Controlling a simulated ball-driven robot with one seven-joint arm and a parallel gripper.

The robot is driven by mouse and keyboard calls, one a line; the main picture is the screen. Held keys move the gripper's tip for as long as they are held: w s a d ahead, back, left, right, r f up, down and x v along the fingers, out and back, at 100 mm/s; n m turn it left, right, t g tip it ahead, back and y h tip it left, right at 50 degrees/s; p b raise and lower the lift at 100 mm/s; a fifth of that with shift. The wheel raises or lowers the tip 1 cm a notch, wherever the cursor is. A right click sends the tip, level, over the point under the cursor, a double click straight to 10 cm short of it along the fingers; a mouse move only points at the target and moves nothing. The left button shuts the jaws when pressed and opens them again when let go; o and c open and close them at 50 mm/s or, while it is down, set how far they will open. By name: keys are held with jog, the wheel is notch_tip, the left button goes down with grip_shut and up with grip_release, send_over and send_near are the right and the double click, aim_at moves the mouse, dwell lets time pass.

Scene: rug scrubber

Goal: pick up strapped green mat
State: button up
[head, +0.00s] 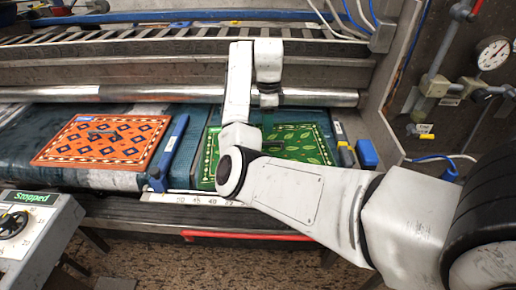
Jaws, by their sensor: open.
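The green mat (312,147) with a leaf pattern and a yellow-dotted border lies flat on the dark teal belt, right of centre in the head view. My arm crosses in front of it and hides its middle and part of its near side. I cannot make out its strap clearly. My gripper (268,108) points down over the far part of the mat. It is open, with nothing seen in it. I cannot tell how far its fingertips are above the mat.
An orange mat (99,139) with blue diamonds lies on the belt at left. A blue-handled tool (169,150) lies between the mats. A metal roller (150,94) spans behind. A blue block (367,154) sits at right. A control box (38,235) reading "Stopped" stands front left.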

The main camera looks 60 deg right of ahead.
aim_at(266, 142)
notch_tip(266, 142, down, 10)
jog(key=shift+d+p, duration=0.1)
jog(key=shift+p, duration=0.9)
grip_shut()
